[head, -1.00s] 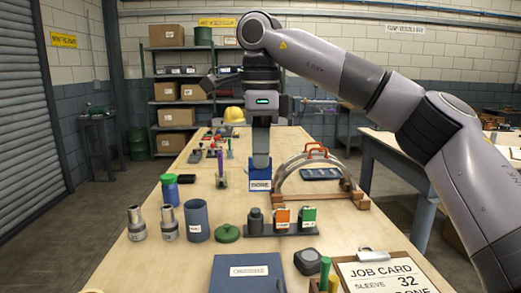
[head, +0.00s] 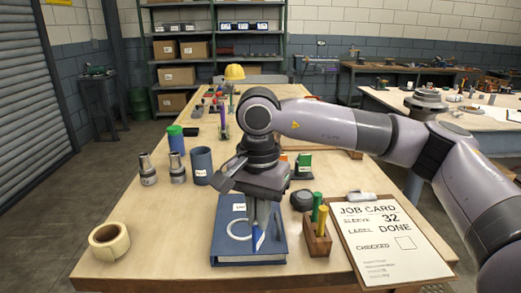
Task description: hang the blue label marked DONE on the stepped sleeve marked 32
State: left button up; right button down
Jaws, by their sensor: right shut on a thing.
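My right gripper (head: 262,218) is low over the dark blue book (head: 225,245) in the front middle of the head view. It is shut on a narrow blue piece (head: 257,240), apparently the blue label seen nearly edge-on; its marking cannot be read. A pale ring-shaped loop (head: 230,231) shows just left of it, over the book cover. Whether the label touches the book I cannot tell. Two metal stepped sleeves, a left one (head: 147,170) and a right one (head: 177,168), stand upright to the left; their numbers are too small to read. My left gripper is not in view.
A blue cup (head: 202,167) stands right of the sleeves, with a green-capped blue bottle (head: 175,139) behind. A tape roll (head: 109,241) lies front left. A wooden pen block (head: 317,239) and the job card (head: 390,235) are at right.

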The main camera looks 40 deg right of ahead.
jog(key=s+a+f+n, duration=0.2)
jog(key=f+n, duration=0.4)
jog(key=f, duration=0.2)
jog(key=s+a+f+n, duration=0.2)
jog(key=f+n, duration=0.4)
jog(key=f, duration=0.3)
jog(key=shift+s+a, duration=0.35)
jog(key=shift+s, duration=0.05)
jog(key=shift+w+d, duration=0.1)
jog(key=shift+d, duration=0.1)
